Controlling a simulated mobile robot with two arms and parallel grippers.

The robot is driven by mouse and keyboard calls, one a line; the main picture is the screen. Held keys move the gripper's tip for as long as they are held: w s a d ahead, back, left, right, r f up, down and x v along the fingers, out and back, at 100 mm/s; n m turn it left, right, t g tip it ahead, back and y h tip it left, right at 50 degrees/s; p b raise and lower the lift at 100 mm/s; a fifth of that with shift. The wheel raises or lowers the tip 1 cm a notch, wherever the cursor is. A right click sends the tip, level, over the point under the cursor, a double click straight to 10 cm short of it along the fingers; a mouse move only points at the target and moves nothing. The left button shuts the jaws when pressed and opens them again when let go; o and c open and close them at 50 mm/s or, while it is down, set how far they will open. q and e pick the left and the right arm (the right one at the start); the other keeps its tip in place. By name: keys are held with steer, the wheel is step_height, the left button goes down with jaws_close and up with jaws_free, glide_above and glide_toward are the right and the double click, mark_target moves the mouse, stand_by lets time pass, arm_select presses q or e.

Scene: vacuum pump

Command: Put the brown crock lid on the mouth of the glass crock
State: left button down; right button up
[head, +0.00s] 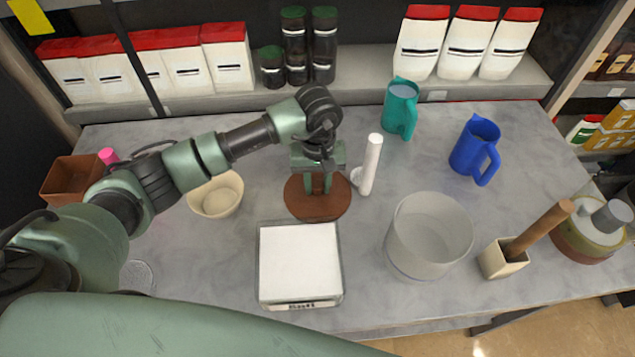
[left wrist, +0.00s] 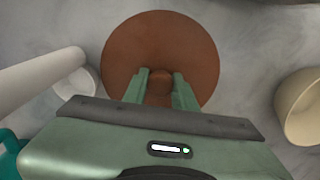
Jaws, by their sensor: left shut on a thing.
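The brown crock lid (head: 318,206) is a flat round disc at the middle of the grey counter, behind the white-topped box. In the left wrist view the lid (left wrist: 160,48) shows a small round knob at its centre. My left gripper (head: 318,184) points down over the lid; its fingers (left wrist: 161,88) are shut on the knob. I cannot tell whether the lid touches the counter. The glass crock (head: 430,240) stands to the right of the lid, a clear wide cylinder with its mouth open and uncovered. My right gripper is not in view.
A white upright rod on a base (head: 371,165) stands just right of the lid. A cream bowl (head: 216,200) is to its left, the white-topped box (head: 299,262) in front. Teal (head: 401,105) and blue (head: 474,150) jugs stand behind the crock; a cream holder (head: 500,262) is right of it.

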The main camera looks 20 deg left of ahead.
arm_select(q)
steer(key=c, duration=1.1)
jaws_free()
